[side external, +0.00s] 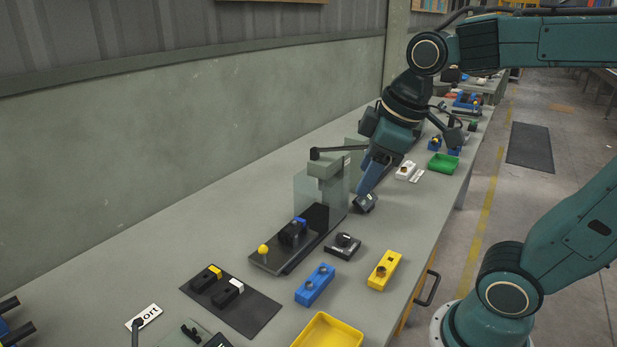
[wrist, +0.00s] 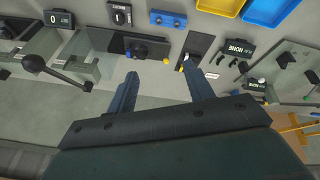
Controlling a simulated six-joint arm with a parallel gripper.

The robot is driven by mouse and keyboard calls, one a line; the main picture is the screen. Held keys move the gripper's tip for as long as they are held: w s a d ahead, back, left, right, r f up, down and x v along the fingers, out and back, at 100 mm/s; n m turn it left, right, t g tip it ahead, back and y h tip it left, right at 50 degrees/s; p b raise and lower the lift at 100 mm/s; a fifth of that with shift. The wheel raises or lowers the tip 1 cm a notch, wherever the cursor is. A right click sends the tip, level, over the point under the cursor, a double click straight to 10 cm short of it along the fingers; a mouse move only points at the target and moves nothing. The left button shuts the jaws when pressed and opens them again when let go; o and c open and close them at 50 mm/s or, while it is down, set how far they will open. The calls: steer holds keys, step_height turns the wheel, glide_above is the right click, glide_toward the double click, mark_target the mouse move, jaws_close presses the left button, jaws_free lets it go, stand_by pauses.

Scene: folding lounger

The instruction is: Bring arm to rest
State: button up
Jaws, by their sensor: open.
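My gripper (side external: 372,178) hangs over the grey bench (side external: 372,262) in the side external view, beside a grey-green press-like station (side external: 327,168) with a black lever arm and clear guard panels. Its fingers point down towards the bench, near a small dark display box (side external: 365,202). In the wrist view, the two blue fingers of my gripper (wrist: 160,69) are wide apart with nothing held between them. A black slide base (side external: 268,260) with a yellow knob (side external: 263,249) lies in front of the station. The exact gap between fingertips and bench cannot be told.
A blue two-knob box (side external: 315,284), a yellow button box (side external: 384,270), a dark knob box (side external: 343,246) and a yellow tray (side external: 328,333) stand along the bench. A black mat (side external: 250,310) carries small blocks. The wall runs behind the bench.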

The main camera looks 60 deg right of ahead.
steer(key=s+a+f+m+t, duration=0.1)
steer(key=s+f+m, duration=0.1)
steer(key=s+m, duration=0.2)
steer(key=shift+s, duration=1.4)
